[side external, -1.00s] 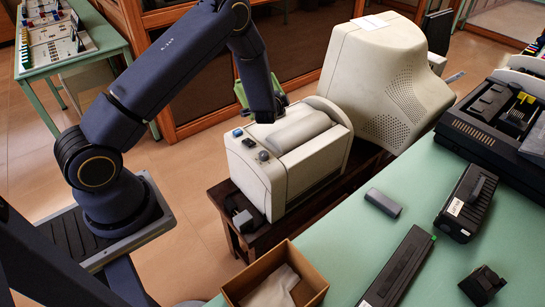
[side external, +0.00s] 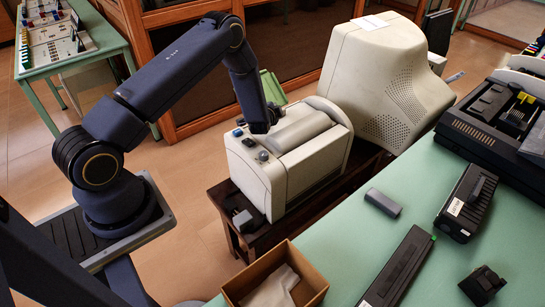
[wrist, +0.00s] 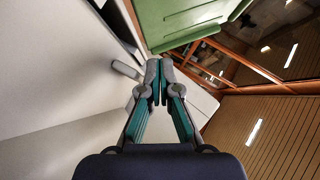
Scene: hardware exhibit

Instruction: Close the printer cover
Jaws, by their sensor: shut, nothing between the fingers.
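The beige printer (side external: 262,182) stands in the middle of the side view, with a blue button, a round knob and a rounded pale cover part (side external: 300,131) on top. Whether the cover stands fully open is hard to tell. My gripper (wrist: 158,95) is shut and empty in the wrist view, beside a pale surface on the left that looks like the printer. In the side view my wrist end (side external: 258,118) is at the printer's far upper edge, and the fingertips are mostly hidden. I cannot tell whether they touch it.
A big beige monitor (side external: 385,80) stands close behind the printer to the right. A green panel (side external: 271,88) is just beyond my gripper. The green table (side external: 375,240) in front holds cartridges, an open cardboard box (side external: 313,282) and a black machine (side external: 490,125).

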